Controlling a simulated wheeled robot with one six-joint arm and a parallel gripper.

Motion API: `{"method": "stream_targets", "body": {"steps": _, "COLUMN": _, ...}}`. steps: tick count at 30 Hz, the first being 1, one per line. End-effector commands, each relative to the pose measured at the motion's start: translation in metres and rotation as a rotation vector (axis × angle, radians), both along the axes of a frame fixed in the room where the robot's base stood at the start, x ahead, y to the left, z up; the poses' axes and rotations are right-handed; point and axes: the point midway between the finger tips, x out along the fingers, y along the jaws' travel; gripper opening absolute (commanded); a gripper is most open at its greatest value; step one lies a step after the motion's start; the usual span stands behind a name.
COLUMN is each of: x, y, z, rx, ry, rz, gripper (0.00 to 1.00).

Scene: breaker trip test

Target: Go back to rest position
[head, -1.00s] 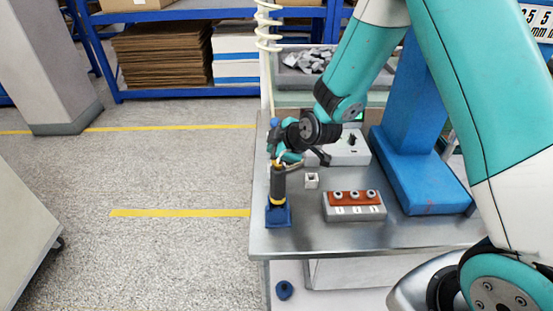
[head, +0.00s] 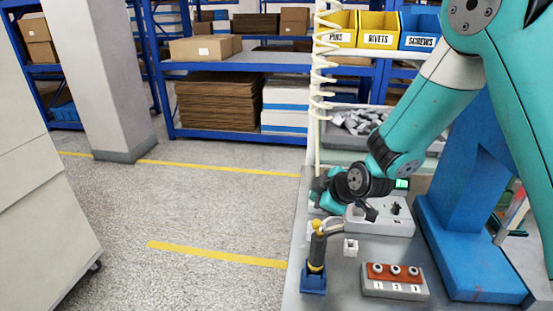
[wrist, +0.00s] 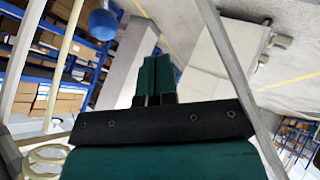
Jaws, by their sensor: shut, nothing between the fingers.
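My gripper is shut and empty in the wrist view (wrist: 158,62), its two dark green fingers together. In the head view my teal arm reaches down from the upper right to above the bench's back left. The gripper's fingertips are hard to make out there. My wrist hides part of the box.
On the metal bench (head: 340,294) are a yellow-and-dark tool (head: 317,250) upright in a blue stand (head: 314,283), a small white block (head: 350,247) and a numbered breaker block (head: 396,288). A coiled hose (head: 322,75) hangs behind. A blue press frame (head: 455,210) stands right.

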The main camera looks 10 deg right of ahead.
Motion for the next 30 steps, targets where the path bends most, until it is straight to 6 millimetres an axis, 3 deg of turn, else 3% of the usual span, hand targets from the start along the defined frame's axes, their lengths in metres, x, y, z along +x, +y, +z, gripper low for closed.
{"method": "stream_targets", "body": {"steps": 5, "x": -0.035, "y": 0.022, "z": 0.044, "rx": 0.117, "ry": 0.135, "rz": -0.038, "gripper": 0.00}}
{"method": "stream_targets", "body": {"steps": 8, "x": -0.082, "y": 0.040, "z": 0.081, "rx": 0.209, "ry": 0.299, "rz": -0.087, "gripper": 0.00}}
{"method": "stream_targets", "body": {"steps": 12, "x": -0.165, "y": 0.053, "z": 0.124, "rx": 0.280, "ry": 0.547, "rz": -0.177, "gripper": 0.00}}
{"method": "stream_targets", "body": {"steps": 15, "x": -0.221, "y": 0.053, "z": 0.144, "rx": 0.281, "ry": 0.692, "rz": -0.248, "gripper": 0.00}}
{"method": "stream_targets", "body": {"steps": 18, "x": -0.263, "y": 0.048, "z": 0.155, "rx": 0.262, "ry": 0.793, "rz": -0.313, "gripper": 0.00}}
{"method": "stream_targets", "body": {"steps": 23, "x": -0.298, "y": 0.041, "z": 0.162, "rx": 0.233, "ry": 0.871, "rz": -0.377, "gripper": 0.00}}
{"method": "stream_targets", "body": {"steps": 30, "x": -0.303, "y": 0.040, "z": 0.162, "rx": 0.227, "ry": 0.885, "rz": -0.389, "gripper": 0.00}}
